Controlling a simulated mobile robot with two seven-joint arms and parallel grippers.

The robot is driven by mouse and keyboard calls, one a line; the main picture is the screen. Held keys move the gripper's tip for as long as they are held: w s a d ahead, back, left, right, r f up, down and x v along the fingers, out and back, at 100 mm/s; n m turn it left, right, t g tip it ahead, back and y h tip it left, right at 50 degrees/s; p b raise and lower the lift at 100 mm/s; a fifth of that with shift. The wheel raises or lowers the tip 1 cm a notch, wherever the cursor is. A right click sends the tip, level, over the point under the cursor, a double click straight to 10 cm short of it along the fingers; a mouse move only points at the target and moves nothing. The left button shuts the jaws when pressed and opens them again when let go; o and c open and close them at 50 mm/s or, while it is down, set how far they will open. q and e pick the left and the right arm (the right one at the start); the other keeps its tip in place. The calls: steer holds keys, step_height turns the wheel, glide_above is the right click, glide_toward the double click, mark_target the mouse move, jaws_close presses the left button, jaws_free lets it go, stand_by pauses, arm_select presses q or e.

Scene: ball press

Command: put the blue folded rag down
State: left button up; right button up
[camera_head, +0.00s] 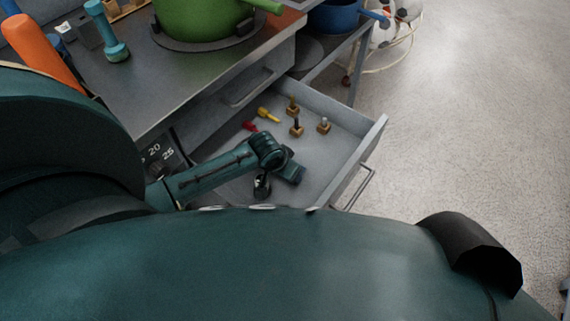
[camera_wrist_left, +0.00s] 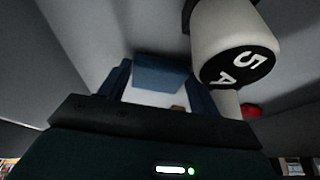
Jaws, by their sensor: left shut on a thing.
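The blue folded rag (camera_wrist_left: 160,72) is between the two fingers of my left gripper (camera_wrist_left: 158,82) in the left wrist view. The gripper is shut on it. Grey surfaces like the drawer's lie beyond the rag, and I cannot tell whether it touches them. In the head view a teal jointed arm reaches over the open grey drawer (camera_head: 341,128), and I cannot make out the rag there. My right gripper is not in view.
The drawer holds a yellow item (camera_head: 268,114), a red item (camera_head: 249,126) and small wooden-based pieces (camera_head: 296,128). A white cylinder (camera_wrist_left: 222,35) marked "5 A" is close beside the gripper. A green pot (camera_head: 200,18) stands on the counter. Open floor lies right.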

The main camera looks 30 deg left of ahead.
arm_select(q)
steer(key=o, duration=0.9)
